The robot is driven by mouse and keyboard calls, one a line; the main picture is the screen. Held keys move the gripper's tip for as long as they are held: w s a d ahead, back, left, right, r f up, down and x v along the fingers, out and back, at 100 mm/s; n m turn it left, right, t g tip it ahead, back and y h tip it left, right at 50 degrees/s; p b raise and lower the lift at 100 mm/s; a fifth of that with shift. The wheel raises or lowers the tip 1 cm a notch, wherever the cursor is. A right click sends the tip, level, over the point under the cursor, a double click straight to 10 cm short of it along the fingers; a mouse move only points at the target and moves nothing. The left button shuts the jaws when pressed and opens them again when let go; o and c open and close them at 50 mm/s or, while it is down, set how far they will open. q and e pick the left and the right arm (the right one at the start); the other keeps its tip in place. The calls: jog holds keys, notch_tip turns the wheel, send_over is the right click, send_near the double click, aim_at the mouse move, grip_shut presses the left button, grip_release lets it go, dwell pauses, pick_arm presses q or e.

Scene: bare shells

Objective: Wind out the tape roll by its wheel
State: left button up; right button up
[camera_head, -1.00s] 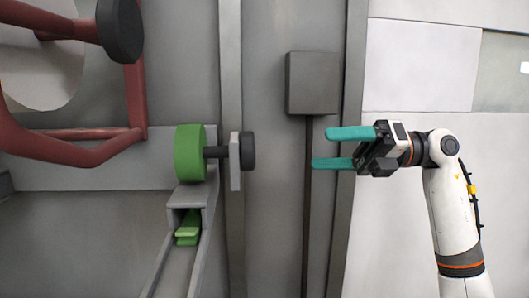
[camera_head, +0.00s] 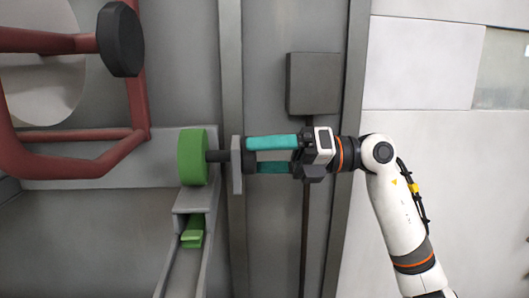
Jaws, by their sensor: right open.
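The green tape roll (camera_head: 192,157) sits on a dark axle at the left of centre. A strip of green tape (camera_head: 192,232) shows below it in a grey channel. The dark wheel (camera_head: 238,157) is on the right end of the axle, beside a grey bracket, and is now partly hidden by my fingers. My right gripper (camera_head: 250,156) is open, its teal fingers pointing left, one above the other. Its fingertips reach the wheel; I cannot tell whether they touch it. My left gripper is not in view.
Red tubular bars (camera_head: 75,158) and a dark octagonal knob (camera_head: 120,39) stand at the left. A grey box (camera_head: 313,83) with a conduit below it is on the wall behind my right gripper. Pale panels (camera_head: 420,60) fill the right side.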

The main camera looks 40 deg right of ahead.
jog(key=shift+c, duration=0.6)
jog(key=c, duration=0.9)
jog(key=shift+o, duration=0.2)
jog(key=shift+f, duration=0.1)
jog(key=shift+w+d+n+b, duration=0.1)
jog(key=shift+n+b, duration=3.1)
jog(key=shift+n, duration=2.8)
jog(key=shift+w+d+n+b, duration=0.1)
jog(key=shift+n+b, duration=3.05)
jog(key=shift+n, duration=2.85)
